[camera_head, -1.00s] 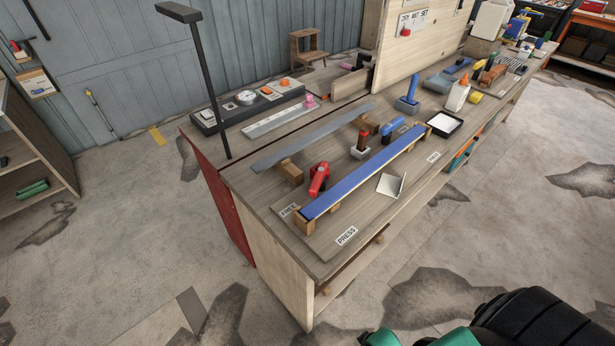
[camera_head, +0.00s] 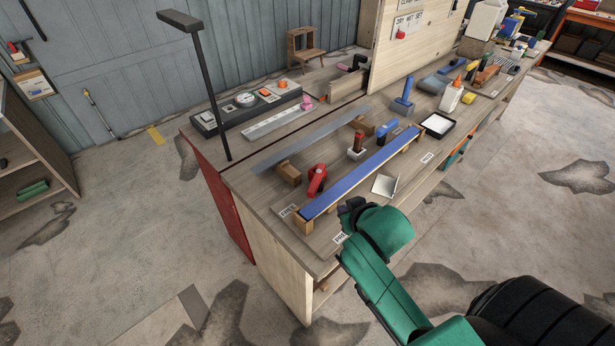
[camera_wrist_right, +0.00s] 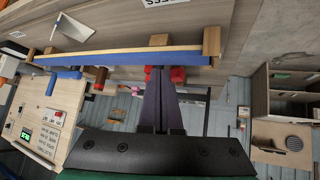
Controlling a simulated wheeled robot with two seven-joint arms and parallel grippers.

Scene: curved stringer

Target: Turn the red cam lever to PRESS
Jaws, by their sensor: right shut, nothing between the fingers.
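The red cam lever (camera_head: 317,180) sits on the bench board just behind the near end of the blue strip (camera_head: 360,172). A FREE label (camera_head: 287,211) lies at the board's left corner and a PRESS label (camera_head: 340,238) on its front edge, partly covered by my right arm. My right gripper (camera_head: 350,207) is at the bench's front edge, on the near side of the blue strip, apart from the lever. In the right wrist view its fingers (camera_wrist_right: 158,72) are shut and empty; the red lever (camera_wrist_right: 179,74) shows partly hidden behind them. My left gripper is out of view.
The blue strip lies on wooden blocks (camera_head: 304,225) between my gripper and the lever. A grey strip (camera_head: 310,142) lies behind the lever. A small red-topped clamp (camera_head: 357,147) and a white square plate (camera_head: 385,185) are nearby. A black lamp post (camera_head: 212,95) stands at the left.

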